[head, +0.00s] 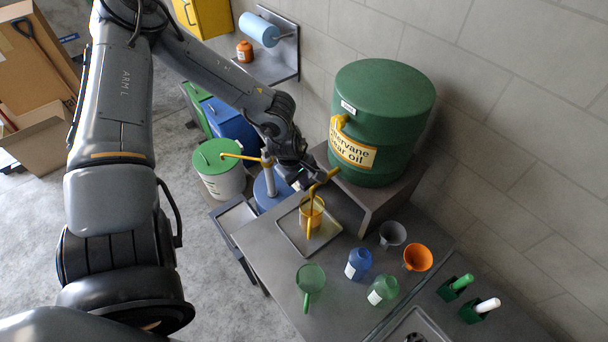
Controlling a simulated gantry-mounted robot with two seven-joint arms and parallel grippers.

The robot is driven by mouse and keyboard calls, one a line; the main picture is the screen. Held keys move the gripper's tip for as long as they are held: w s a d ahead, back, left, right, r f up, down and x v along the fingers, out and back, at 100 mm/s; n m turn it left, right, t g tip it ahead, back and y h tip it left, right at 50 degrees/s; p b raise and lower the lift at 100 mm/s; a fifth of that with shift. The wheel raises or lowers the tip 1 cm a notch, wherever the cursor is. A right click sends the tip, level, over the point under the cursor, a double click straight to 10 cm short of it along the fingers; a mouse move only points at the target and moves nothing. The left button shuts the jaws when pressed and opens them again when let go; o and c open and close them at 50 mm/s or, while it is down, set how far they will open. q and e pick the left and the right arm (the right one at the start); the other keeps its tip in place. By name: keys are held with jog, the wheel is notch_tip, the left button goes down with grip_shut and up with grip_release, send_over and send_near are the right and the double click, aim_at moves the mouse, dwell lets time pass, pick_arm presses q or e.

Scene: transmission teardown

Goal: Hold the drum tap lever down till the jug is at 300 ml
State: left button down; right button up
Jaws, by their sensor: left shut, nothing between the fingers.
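The amber jug (311,217) stands upright in a shallow grey tray (290,226) under the tap. A thin brown streak runs from the tap toward the jug, apparently oil; the fill level and scale are too small to read. My left gripper (313,176) is shut and empty beside the tap. Contact with the lever is unclear, as the gripper hides part of it. My right gripper is out of view.
A green-lidded bucket (219,168) stands left, below bench level.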

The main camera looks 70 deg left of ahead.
pick_arm(q)
jog(key=shift+r+p, duration=0.45)
jog(key=shift+r, duration=0.3)
jog(key=shift+r+p, duration=0.3)
jog(key=shift+r, duration=0.15)
notch_tip(320, 180, up, 4)
jog(key=p, duration=0.2)
jog(key=shift+p, duration=0.3)
notch_tip(320, 180, up, 9)
jog(key=b, duration=0.2)
jog(key=shift+s+b, duration=0.3)
jog(key=shift+b, duration=0.1)
